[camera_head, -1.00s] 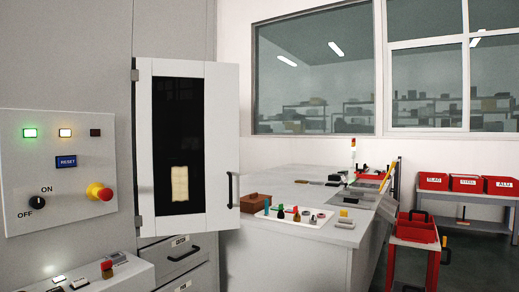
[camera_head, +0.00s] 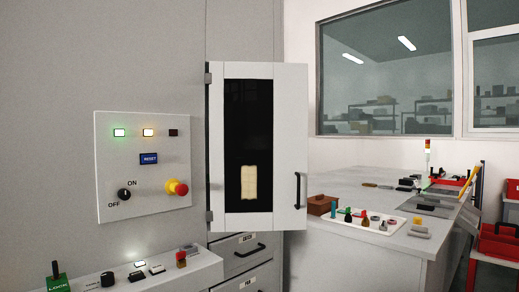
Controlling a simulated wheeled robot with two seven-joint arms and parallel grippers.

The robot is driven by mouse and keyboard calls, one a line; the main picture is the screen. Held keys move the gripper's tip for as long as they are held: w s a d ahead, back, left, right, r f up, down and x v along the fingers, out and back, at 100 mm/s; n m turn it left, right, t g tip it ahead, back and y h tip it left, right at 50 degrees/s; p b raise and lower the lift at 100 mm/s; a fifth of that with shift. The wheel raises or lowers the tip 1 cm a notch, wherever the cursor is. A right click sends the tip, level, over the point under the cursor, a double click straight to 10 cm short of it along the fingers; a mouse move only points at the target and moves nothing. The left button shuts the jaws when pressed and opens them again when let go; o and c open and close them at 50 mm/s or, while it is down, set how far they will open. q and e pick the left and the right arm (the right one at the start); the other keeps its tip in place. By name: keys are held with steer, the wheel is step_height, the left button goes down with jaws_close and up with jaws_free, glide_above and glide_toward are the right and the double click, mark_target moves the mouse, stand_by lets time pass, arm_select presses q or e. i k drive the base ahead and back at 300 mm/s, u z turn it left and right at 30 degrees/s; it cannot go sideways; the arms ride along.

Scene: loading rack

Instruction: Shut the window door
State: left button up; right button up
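The window door (camera_head: 290,150) is a white framed door with a tall dark pane, and a pale block-like shape shows in the pane. Its hinges are on its left edge, against the grey cabinet (camera_head: 150,60). The door stands swung out from the cabinet front; how wide the gap behind it is cannot be told. Its black handle (camera_head: 298,190) is on the right side of the frame. Neither of my grippers is in view.
A control panel (camera_head: 108,160) with a red knob (camera_head: 176,188) is left of the door. A console (camera_head: 205,268) juts out below, and drawers (camera_head: 240,262) sit under the door. A workbench (camera_head: 350,245) with a tray of small items (camera_head: 400,234) stands right.

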mark_target(258, 111)
steer(key=z, duration=0.55)
steer(key=k, duration=0.65)
steer(key=u, duration=0.25)
steer(key=i, duration=0.65)
steer(key=u, duration=1)
steer(key=i, duration=0.95)
steer(key=z, duration=0.75)
steer(key=i, duration=0.8)
steer(key=z, duration=0.9)
